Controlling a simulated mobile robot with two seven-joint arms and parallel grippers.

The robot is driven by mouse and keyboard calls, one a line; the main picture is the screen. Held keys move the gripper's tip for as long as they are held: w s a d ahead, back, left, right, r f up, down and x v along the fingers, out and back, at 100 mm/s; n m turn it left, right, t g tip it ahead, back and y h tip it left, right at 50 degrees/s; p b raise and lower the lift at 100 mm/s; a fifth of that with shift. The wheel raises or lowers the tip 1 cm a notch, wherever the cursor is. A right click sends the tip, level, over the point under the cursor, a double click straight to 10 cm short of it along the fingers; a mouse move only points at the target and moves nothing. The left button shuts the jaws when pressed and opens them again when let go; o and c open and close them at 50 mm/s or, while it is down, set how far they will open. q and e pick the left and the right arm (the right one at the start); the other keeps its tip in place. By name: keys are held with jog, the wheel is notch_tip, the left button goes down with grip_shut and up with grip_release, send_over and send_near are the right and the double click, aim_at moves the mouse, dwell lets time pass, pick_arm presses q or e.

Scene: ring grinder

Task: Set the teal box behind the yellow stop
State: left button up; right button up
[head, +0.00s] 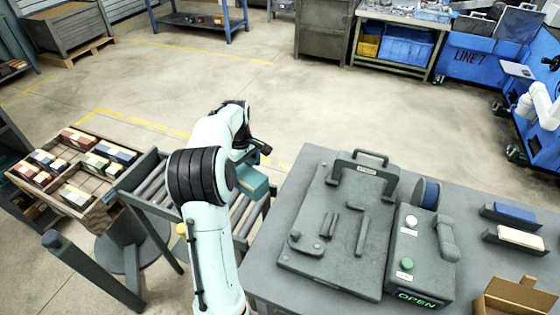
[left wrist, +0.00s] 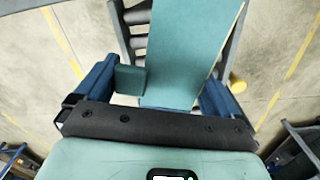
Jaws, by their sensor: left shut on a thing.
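The teal box (head: 252,181) is in my left gripper (head: 257,158), above the roller conveyor (head: 152,184). In the left wrist view the teal box (left wrist: 190,45) fills the space between the blue fingers of my left gripper (left wrist: 165,88), which is shut on it. Rollers show behind the box there. A small yellow piece, likely the yellow stop (head: 181,229), shows at the left edge of my arm, which hides part of the conveyor. A yellow round piece also shows right of the box in the left wrist view (left wrist: 238,86). I cannot tell whether the box touches the rollers.
A divided wooden tray (head: 103,183) with coloured blocks stands left of the conveyor. On the right, a grey table (head: 310,168) holds a fixture plate, a control box (head: 421,255) reading OPEN, coloured bars and a cardboard box (head: 515,298). Open floor lies beyond the conveyor.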

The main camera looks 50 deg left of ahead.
pick_arm(q)
jog(key=s, duration=0.1)
jog(key=s+a+n, duration=0.1)
jog(key=s, duration=0.1)
jog(key=shift+a+f, duration=0.2)
jog(key=shift+a, duration=0.15)
jog(key=shift+s+a+f+n, duration=0.2)
jog(key=shift+s+n, duration=0.2)
jog(key=shift+s, duration=0.05)
jog(key=shift+f+b, duration=0.5)
jog(key=shift+f, duration=0.45)
notch_tip(320, 180, down, 4)
jog(key=shift+b, duration=1.15)
jog(key=shift+f+b, duration=0.7)
jog(key=shift+f, duration=1)
pick_arm(e)
jog(key=s+f, duration=0.5)
jog(key=f, duration=0.1)
jog(key=shift+g, duration=0.4)
pick_arm(q)
jog(key=shift+f, duration=0.35)
pick_arm(e)
jog(key=shift+s+f, duration=0.15)
pick_arm(q)
jog(key=o, duration=0.7)
